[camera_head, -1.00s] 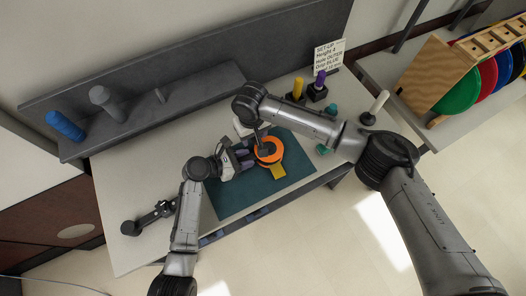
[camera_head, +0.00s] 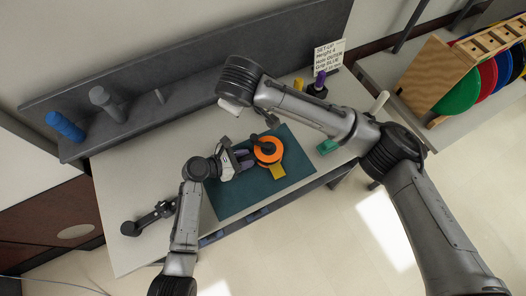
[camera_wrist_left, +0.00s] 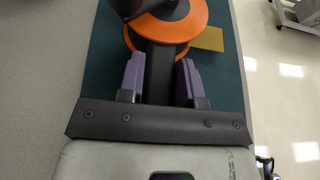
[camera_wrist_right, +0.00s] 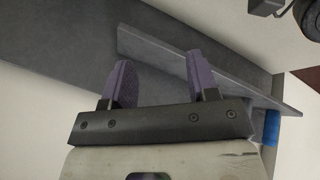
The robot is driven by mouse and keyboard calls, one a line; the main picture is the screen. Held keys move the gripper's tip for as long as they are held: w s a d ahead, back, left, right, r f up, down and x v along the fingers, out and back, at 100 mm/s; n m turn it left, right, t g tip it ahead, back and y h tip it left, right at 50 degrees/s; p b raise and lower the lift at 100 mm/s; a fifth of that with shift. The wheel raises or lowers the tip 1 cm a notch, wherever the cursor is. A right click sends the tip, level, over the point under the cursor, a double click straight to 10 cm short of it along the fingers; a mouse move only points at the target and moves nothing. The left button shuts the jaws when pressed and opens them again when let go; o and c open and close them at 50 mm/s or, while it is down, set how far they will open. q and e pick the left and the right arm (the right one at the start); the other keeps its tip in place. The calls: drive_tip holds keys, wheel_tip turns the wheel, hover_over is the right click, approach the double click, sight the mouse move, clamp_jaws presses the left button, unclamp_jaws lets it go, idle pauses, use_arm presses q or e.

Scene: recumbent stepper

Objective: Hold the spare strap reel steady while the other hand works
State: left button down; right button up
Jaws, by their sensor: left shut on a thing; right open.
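The strap reel, orange with a dark hub (camera_head: 267,150), lies on the teal mat (camera_head: 238,197). A yellow tab (camera_head: 278,171) shows at its lower edge. My left gripper (camera_head: 246,157) reaches it from the left. In the left wrist view its purple fingers (camera_wrist_left: 162,78) are on both sides of a dark bar of the reel (camera_wrist_left: 160,68), shut on it. The reel's orange rim (camera_wrist_left: 190,22) shows ahead of them. My right gripper (camera_wrist_right: 160,85) is open and empty in its wrist view, facing the grey shelf. In the head view its white body is above the table's rear edge, with its fingers hidden.
A grey shelf (camera_head: 205,80) runs along the back with a blue cylinder (camera_head: 65,125) and a grey cylinder (camera_head: 107,102). A sign (camera_head: 328,57) and a purple-topped part (camera_head: 319,80) stand at the back right. A dark tool (camera_head: 150,217) lies at the left.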

wheel_tip(320, 180, up, 11)
drive_tip(key=s+n+t+y, duration=0.1)
drive_tip(key=t+y, duration=0.1)
drive_tip(key=t, duration=0.1)
drive_tip(key=shift+s+a+t+y, duration=0.15)
drive_tip(key=shift+a+t+y, duration=0.15)
drive_tip(key=shift+a+t, duration=0.1)
drive_tip(key=shift+c, duration=0.4)
